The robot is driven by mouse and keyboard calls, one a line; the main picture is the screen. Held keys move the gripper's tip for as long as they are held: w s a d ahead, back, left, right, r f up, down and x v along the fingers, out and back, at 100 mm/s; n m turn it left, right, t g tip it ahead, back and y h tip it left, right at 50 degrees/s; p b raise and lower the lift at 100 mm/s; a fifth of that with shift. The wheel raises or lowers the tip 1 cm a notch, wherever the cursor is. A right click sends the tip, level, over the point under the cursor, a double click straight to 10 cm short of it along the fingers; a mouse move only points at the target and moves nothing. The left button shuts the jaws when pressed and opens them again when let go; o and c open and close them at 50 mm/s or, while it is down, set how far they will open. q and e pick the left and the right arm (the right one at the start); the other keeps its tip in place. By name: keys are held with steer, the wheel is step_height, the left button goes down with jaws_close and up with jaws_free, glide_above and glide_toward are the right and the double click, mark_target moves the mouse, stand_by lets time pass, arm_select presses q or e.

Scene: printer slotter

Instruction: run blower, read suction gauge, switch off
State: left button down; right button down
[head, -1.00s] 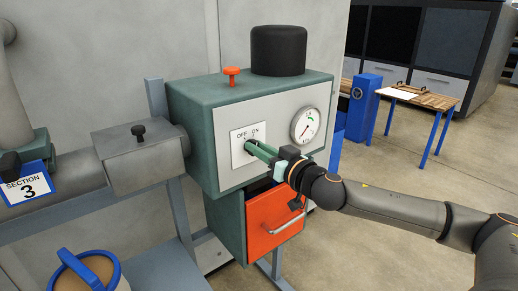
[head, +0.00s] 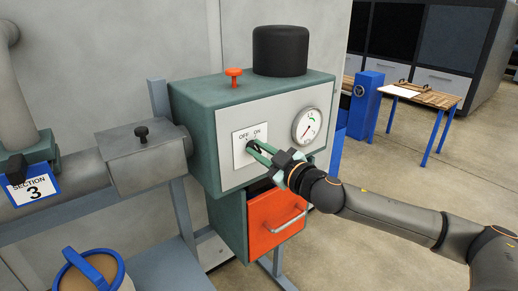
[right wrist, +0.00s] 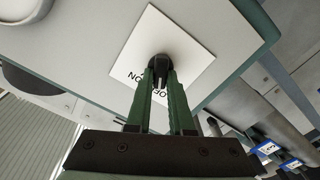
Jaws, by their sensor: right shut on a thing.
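The blower's control box (head: 203,145) is green with a pale grey front. Its white OFF/ON plate (head: 239,157) carries a black rotary switch (right wrist: 160,66). My right gripper (head: 254,146) is shut on the switch; the right wrist view shows both green fingers (right wrist: 159,78) around the knob. The fingers hide part of the plate, and I cannot tell which word the knob points at. My left gripper is not recognisable in these views.
An orange drawer (head: 272,224) with a metal handle is below the box. An orange knob (head: 234,73) and a black cylinder (head: 280,50) stand on top. A duct with a SECTION 3 sign (head: 37,194) runs left. A bucket (head: 97,272) stands at lower left.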

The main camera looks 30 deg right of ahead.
stand_by(0.4)
steer(key=c, duration=0.8)
jaws_free()
steer(key=shift+s, duration=0.1)
steer(key=s, duration=0.1)
steer(key=s+b, duration=0.2)
steer(key=shift+s+d+f, duration=0.2)
steer(key=shift+s+d, duration=0.05)
steer(key=shift+s, duration=0.15)
steer(key=p, duration=0.2)
glide_toward(257, 150)
steer(key=shift+s, duration=1.7)
steer(key=shift+r, duration=0.25)
